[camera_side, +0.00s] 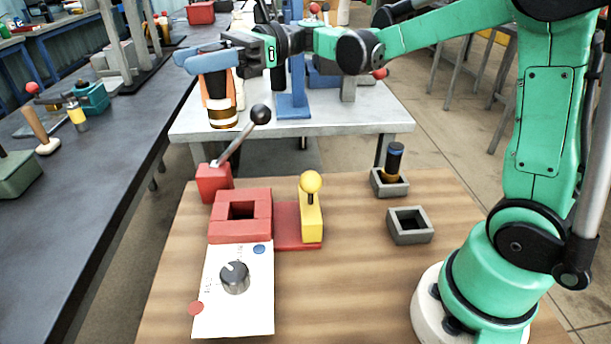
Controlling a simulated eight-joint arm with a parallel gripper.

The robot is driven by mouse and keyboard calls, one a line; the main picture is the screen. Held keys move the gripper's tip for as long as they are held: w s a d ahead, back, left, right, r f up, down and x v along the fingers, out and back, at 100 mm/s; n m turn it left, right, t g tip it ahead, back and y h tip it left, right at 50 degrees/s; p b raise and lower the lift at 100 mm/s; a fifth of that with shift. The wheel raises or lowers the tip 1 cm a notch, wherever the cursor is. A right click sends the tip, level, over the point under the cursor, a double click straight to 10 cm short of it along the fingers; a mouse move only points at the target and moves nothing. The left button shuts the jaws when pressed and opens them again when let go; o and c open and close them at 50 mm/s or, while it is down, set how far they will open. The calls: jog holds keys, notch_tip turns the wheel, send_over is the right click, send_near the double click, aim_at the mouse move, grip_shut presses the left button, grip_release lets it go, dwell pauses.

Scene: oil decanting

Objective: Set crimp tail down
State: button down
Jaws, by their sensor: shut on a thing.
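My gripper (208,60), with blue fingers, is at the upper left, raised above the wooden table. It is shut on a bottle-like piece (222,104) with a dark upper part, orange sides, a white band and an amber bottom. The piece hangs roughly upright, clear of the table top. I cannot tell which thing is the crimp tail. A red block (228,228) with an empty-looking square opening stands below. At right, a grey square holder (410,236) looks empty, and another grey holder (389,189) has a dark vial (394,160) with a blue band standing in it.
A red-based lever (214,184) with a black ball knob rises close to the held piece. A yellow handle (311,215) stands right of the red block. A white card (215,300) with a grey dial (234,277) lies in front. The wood between card and holders is clear.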

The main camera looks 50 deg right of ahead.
notch_tip(320, 180, down, 20)
jog(key=shift+r, duration=0.25)
dwell(0.3)
jog(key=shift+f, duration=0.1)
jog(key=shift+c, duration=2.3)
grip_release()
jog(key=shift+f, duration=0.1)
jog(key=d, duration=0.2)
jog(key=s+d, duration=0.1)
jog(key=d, duration=0.4)
jog(key=shift+s+d, duration=0.25)
jog(key=shift+d, duration=0.15)
notch_tip(320, 180, up, 7)
jog(key=shift+a, duration=0.25)
jog(key=shift+o, duration=0.5)
jog(key=shift+r, duration=0.55)
